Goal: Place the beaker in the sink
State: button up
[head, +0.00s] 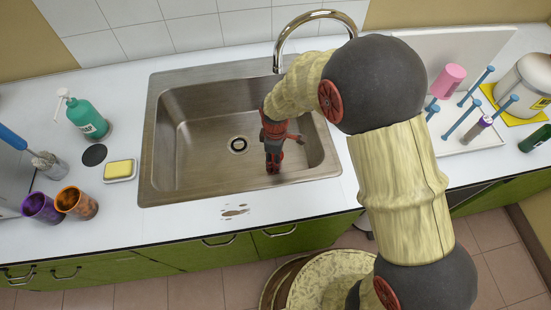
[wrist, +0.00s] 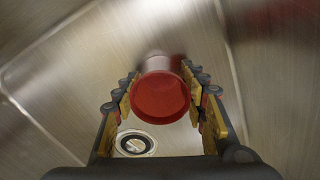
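The beaker (wrist: 160,98) shows in the wrist view as a round red shape seen from its end, with a greyish side beyond it. It lies between the two fingers of my gripper (wrist: 160,80), which look closed against its sides. In the head view my gripper (head: 274,160) points down inside the steel sink (head: 190,150), right of the drain (head: 238,145). The beaker cannot be made out clearly there. Whether it touches the sink floor cannot be told. The drain also shows in the wrist view (wrist: 135,144), below left of the beaker.
A curved faucet (head: 315,15) stands behind the sink. A green soap bottle (head: 88,118), a yellow sponge (head: 119,169) and two cups (head: 76,203) are on the left counter. A pegged drying rack (head: 465,135) is at right. The sink's left half is clear.

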jog(key=o, duration=0.4)
jog(key=shift+r, duration=0.15)
jog(key=d+r+m+t+p, duration=0.1)
jog(key=d+r+p, duration=0.1)
jog(key=r, duration=0.8)
jog(key=d+r+m+p, duration=0.2)
jog(key=d+r+p, duration=0.1)
jog(key=r, duration=0.7)
jog(key=s+d+r+m+t, duration=0.1)
jog(key=s+d+r+m, duration=0.3)
jog(key=s+d+r, duration=0.2)
jog(key=s+d+r+m+t, duration=0.2)
jog(key=s+d+r+m, duration=0.3)
jog(key=s+r, duration=0.1)
jog(key=s+d+r+m+t, duration=0.1)
jog(key=s+d+r+m, duration=0.3)
jog(key=s+d+r, duration=0.1)
jog(key=shift+s+d+r+t, duration=0.15)
jog(key=shift+s+d+r, duration=0.1)
jog(key=shift+d, duration=0.2)
jog(key=shift+s+d+r+t, duration=0.15)
jog(key=shift+s+d, duration=0.05)
jog(key=shift+d, duration=0.2)
